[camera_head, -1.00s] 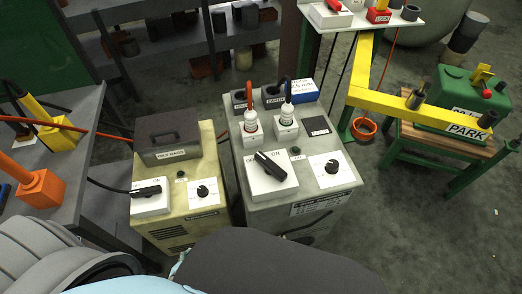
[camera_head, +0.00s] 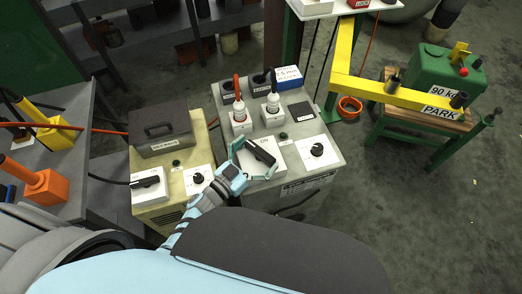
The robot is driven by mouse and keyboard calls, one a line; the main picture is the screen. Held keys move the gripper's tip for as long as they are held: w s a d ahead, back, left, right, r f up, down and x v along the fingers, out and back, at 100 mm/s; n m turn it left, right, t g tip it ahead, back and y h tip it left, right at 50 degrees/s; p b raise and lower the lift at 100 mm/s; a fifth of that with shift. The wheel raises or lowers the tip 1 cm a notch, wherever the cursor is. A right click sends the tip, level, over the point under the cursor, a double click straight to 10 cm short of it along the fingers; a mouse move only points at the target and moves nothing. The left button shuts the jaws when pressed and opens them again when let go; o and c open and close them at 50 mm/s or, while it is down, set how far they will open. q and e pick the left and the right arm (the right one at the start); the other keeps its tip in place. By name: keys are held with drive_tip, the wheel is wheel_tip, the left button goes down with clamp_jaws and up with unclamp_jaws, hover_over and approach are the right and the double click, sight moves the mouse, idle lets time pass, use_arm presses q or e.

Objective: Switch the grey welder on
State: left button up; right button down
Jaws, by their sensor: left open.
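The grey welder (camera_head: 327,159) stands in the middle, with a white switch plate (camera_head: 273,173) on its top. A black switch lever (camera_head: 262,153) lies slantwise on the plate, from upper left to lower right. An ON label shows at the plate's far edge; the OFF label is hidden. My left gripper (camera_head: 256,159) is open over the plate, with its light-blue fingers on either side of the lever. I cannot tell whether the fingers touch it. My right gripper is out of view.
The yellowish welder (camera_head: 206,140) with a dark grey box (camera_head: 160,131) stands close on the left. A yellow beam (camera_head: 404,96) and green tank (camera_head: 444,78) are at right.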

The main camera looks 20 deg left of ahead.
use_arm(q)
drive_tip(key=shift+w+d, duration=0.15)
drive_tip(key=shift+w, duration=0.3)
drive_tip(key=shift+d, duration=0.1)
drive_tip(key=c, duration=0.9)
drive_tip(key=shift+o, duration=0.2)
